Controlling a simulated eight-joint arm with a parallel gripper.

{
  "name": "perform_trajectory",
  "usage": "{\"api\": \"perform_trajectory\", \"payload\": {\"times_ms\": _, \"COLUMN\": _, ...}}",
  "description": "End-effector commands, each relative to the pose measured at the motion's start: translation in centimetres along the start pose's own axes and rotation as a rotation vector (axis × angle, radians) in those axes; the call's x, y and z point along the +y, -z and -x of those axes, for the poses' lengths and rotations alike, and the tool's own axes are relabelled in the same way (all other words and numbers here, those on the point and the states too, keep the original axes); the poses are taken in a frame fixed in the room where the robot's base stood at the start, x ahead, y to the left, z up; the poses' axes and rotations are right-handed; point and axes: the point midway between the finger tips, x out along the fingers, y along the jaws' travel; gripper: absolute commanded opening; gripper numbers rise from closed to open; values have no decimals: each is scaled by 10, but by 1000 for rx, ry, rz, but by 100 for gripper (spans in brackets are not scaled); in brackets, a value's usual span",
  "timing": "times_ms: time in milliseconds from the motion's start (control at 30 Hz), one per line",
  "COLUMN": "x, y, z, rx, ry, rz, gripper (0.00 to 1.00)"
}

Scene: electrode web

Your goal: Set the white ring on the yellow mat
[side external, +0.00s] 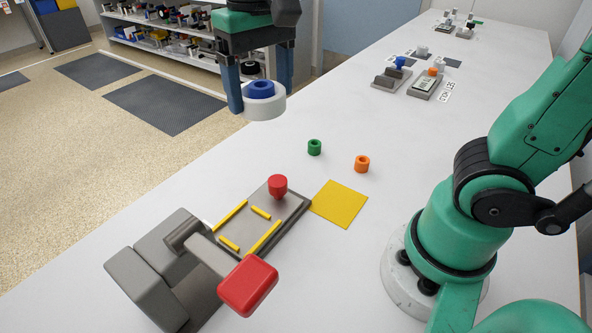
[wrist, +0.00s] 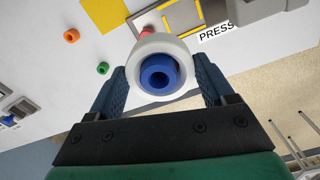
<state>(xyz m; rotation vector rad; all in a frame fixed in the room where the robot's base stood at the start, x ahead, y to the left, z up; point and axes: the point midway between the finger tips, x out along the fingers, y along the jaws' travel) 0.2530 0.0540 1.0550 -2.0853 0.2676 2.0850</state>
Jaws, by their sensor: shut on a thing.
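A smaller blue ring (side external: 259,89) sits nested in or on top of the white ring; how deep I cannot tell. The yellow mat (side external: 339,204) lies flat and bare on the table, nearer and to the right of my gripper. In the wrist view the mat (wrist: 108,14) shows at the top left.
A green ring (side external: 314,147) and an orange ring (side external: 362,163) stand on the table behind the mat. Small fixtures (side external: 428,84) stand farther back.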

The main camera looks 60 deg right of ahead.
Motion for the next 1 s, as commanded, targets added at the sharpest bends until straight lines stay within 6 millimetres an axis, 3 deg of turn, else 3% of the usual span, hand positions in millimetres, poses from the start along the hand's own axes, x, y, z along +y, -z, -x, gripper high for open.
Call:
{"api": "perform_trajectory", "payload": {"times_ms": 200, "x": 70, "y": -16, "z": -6, "rx": 0, "ry": 0, "rz": -17, "gripper": 23}}
{"api": "perform_trajectory", "payload": {"times_ms": 400, "x": 109, "y": -36, "z": -14, "rx": 0, "ry": 1, "rz": -14, "gripper": 23}}
{"api": "perform_trajectory", "payload": {"times_ms": 567, "x": 118, "y": -42, "z": -23, "rx": 0, "ry": 1, "rz": -9, "gripper": 23}}
{"api": "perform_trajectory", "payload": {"times_ms": 1000, "x": 118, "y": -41, "z": -112, "rx": 1, "ry": 0, "rz": -7, "gripper": 23}}
